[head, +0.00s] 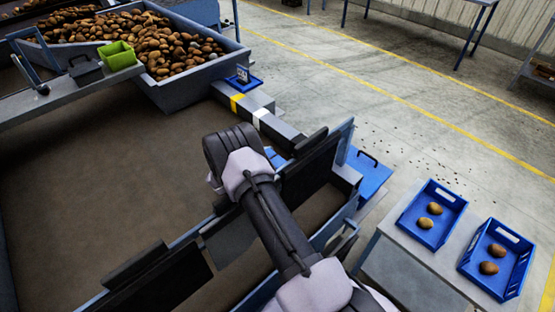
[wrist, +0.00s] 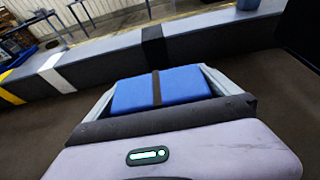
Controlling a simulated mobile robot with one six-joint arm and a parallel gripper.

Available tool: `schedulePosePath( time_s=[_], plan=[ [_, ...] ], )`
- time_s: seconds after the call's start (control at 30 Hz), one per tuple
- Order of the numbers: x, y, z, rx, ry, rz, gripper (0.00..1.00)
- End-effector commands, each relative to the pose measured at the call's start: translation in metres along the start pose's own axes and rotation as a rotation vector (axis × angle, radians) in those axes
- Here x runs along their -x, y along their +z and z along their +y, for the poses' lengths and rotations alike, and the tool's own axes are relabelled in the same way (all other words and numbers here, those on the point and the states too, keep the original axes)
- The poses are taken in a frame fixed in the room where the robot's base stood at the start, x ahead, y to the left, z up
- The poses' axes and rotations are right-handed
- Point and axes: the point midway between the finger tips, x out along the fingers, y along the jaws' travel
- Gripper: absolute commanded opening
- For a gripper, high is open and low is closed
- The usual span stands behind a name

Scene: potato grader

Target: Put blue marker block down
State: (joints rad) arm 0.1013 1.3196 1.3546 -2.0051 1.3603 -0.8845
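The blue marker block (wrist: 185,86) has a dark strip across it and sits between the two grey fingers of my gripper (wrist: 157,88) in the wrist view. The fingers flank it on both sides and appear closed on it. A bit of blue, apparently the block (head: 272,157), shows beyond my arm in the head view, where my gripper is mostly hidden. A grey ledge (wrist: 105,62) with yellow, white and black bands lies beyond the block. In the head view the ledge (head: 247,107) runs along the right side of the brown bed. Whether the block touches anything below cannot be told.
A dark upright panel (head: 310,172) stands right of my arm. A potato-filled hopper (head: 157,95), green bin (head: 117,56) and grey box (head: 85,71) are at upper left. Two blue crates (head: 452,199) with potatoes stand at right. The brown bed (head: 90,180) is largely clear.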

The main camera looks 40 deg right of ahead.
Motion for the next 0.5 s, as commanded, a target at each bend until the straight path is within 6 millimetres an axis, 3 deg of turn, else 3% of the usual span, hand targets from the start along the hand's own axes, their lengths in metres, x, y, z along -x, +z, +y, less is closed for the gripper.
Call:
schedulePosePath(
  time_s=[0.13, 0.4, 0.5],
  plan=[
    [0.015, 0.004, 0.001, 0.001, 0.003, 0.001, 1.00],
    [0.091, 0.004, 0.002, 0.001, 0.004, 0.000, 1.00],
    [0.109, 0.004, 0.001, 0.001, 0.003, 0.000, 1.00]
  ],
)
